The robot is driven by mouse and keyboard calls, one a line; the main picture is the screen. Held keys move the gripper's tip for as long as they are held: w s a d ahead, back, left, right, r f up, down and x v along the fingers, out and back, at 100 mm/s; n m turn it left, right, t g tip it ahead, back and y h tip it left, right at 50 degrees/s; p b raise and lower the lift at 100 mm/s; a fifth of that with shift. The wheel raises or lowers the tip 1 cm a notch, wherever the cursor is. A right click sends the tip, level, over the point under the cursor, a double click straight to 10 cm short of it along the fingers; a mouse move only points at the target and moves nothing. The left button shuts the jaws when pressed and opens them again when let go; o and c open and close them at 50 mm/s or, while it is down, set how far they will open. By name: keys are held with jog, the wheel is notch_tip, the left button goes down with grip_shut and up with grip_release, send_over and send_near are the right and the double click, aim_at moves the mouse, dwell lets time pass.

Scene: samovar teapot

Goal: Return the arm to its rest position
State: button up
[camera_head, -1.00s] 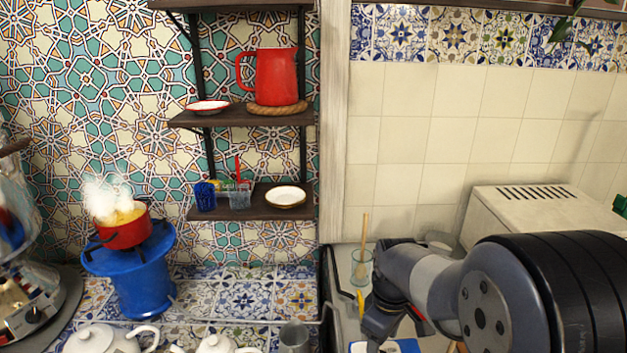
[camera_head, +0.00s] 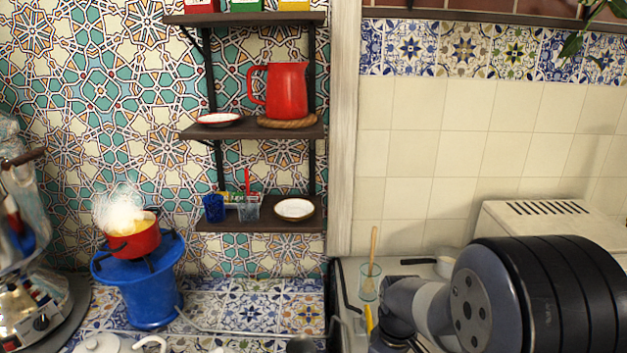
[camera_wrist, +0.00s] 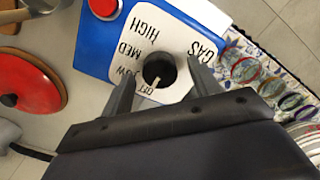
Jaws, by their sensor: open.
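My gripper (camera_wrist: 163,80) is open in the wrist view, its two dark fingers spread apart. Between and beyond the fingertips is a black round knob (camera_wrist: 159,70) with a pale pointer, on a white panel (camera_wrist: 150,28) marked HIGH, MED, OFF and GAS. I cannot tell whether the fingers touch the knob. The panel belongs to a blue box (camera_wrist: 92,55). My arm (camera_head: 470,300) fills the lower right of the head view; my fingertips do not show there.
A red lid (camera_wrist: 30,85) lies left of the box. A steaming red pot (camera_head: 135,243) stands on a blue stove (camera_head: 140,285). A glass (camera_head: 369,283) holding a wooden stick stands near my arm. Shelves hold a red jug (camera_head: 285,90) and small dishes. A grey-white appliance (camera_head: 540,215) stands behind my arm.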

notch_tip(320, 180, up, 11)
notch_tip(320, 180, down, 11)
jog(key=shift+s, duration=0.1)
jog(key=shift+f, duration=0.1)
jog(key=m, duration=0.3)
jog(key=shift+m, duration=0.3)
jog(key=m+p, duration=0.1)
jog(key=m, duration=0.4)
jog(key=shift+m, duration=0.3)
jog(key=m+p, duration=0.1)
jog(key=m, duration=0.3)
jog(key=shift+m, duration=0.3)
jog(key=m+p, duration=0.1)
jog(key=m, duration=0.3)
jog(key=shift+r, duration=2.25)
jog(key=shift+f, duration=0.1)
